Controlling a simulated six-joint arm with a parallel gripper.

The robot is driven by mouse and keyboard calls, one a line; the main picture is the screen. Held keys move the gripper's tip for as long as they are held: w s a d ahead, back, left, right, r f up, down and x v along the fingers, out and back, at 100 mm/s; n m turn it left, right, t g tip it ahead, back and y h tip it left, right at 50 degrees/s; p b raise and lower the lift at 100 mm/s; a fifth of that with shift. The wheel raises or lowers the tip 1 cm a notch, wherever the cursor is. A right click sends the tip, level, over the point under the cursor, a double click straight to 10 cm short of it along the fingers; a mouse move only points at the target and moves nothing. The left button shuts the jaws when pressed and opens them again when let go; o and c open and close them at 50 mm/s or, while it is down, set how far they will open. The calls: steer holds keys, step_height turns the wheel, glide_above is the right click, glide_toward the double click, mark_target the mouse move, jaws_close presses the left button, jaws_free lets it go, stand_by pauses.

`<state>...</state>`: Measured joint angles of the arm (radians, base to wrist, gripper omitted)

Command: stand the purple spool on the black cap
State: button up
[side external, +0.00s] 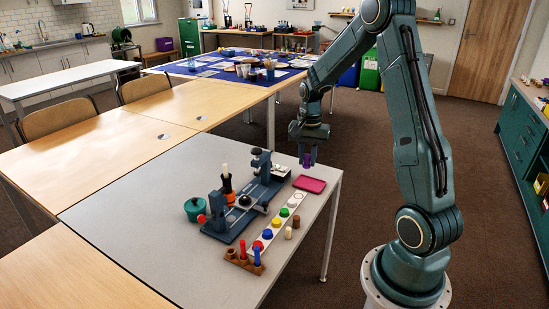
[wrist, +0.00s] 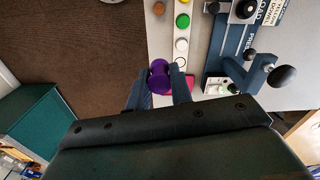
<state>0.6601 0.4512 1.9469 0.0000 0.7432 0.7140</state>
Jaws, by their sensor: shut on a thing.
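The purple spool (side external: 307,160) hangs upright between the fingers of my gripper (side external: 307,156), in the air above the table's far right corner. In the wrist view the purple spool (wrist: 159,80) sits between the two fingertips of my gripper (wrist: 161,88). A round black piece (side external: 245,201), seemingly the black cap, is on the blue press fixture, left of and nearer than my gripper. A round black piece with a pale ring also shows at the top of the wrist view (wrist: 245,8); I cannot tell for certain that it is the cap.
A pink tray (side external: 310,184) lies below my gripper. A white strip (side external: 271,239) holds several coloured caps. The blue press fixture (side external: 228,230) rises left of it, with a dark upright stack. A teal pot (side external: 194,208) and a wooden peg rack (side external: 243,264) stand nearby. The grey table's left front is clear.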

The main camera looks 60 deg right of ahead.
steer(key=w+a+f+n, duration=0.2)
steer(key=w+f+n, duration=0.15)
steer(key=w, duration=0.75)
steer(key=n, duration=0.3)
glide_above(245, 197)
step_height(245, 197, down, 5)
steer(key=shift+a+f+m, duration=0.1)
steer(key=shift+f+m, duration=0.05)
steer(key=shift+m, duration=0.1)
steer(key=shift+f, duration=0.2)
steer(key=shift+f, duration=2.95)
steer(key=shift+f, duration=0.3)
steer(key=o, duration=1.4)
steer(key=shift+r, duration=0.1)
